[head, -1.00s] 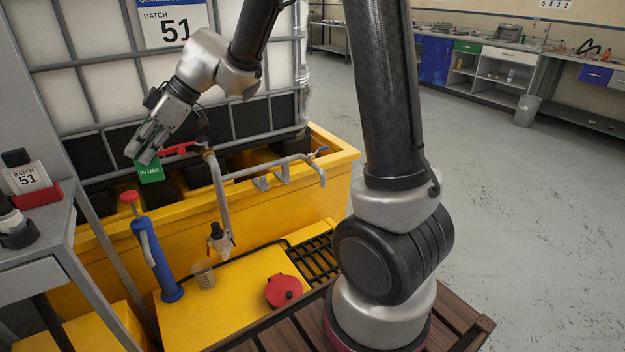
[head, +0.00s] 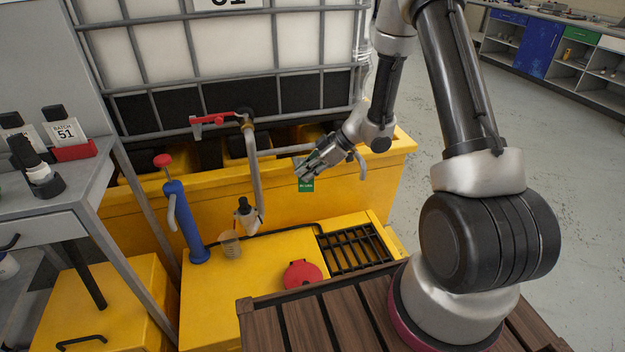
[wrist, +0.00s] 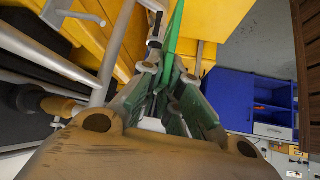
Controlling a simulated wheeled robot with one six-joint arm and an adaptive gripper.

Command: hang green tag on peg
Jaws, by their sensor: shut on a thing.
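The green tag (head: 306,185) hangs below my gripper (head: 306,169) in the head view, clear of the red valve handle (head: 214,119). My gripper is shut on the tag's upper part and holds it in front of the yellow bund wall. In the wrist view the tag (wrist: 175,28) shows nearly edge-on as a green strip running up from between my gripper's fingers (wrist: 168,82). I cannot make out the peg for certain; my gripper hides part of the horizontal pipe behind it.
The grey drop pipe (head: 252,165) stands left of my gripper. A blue hand pump (head: 181,220), a clear beaker (head: 229,243) and a red lid (head: 302,274) are below. Floor at right is open.

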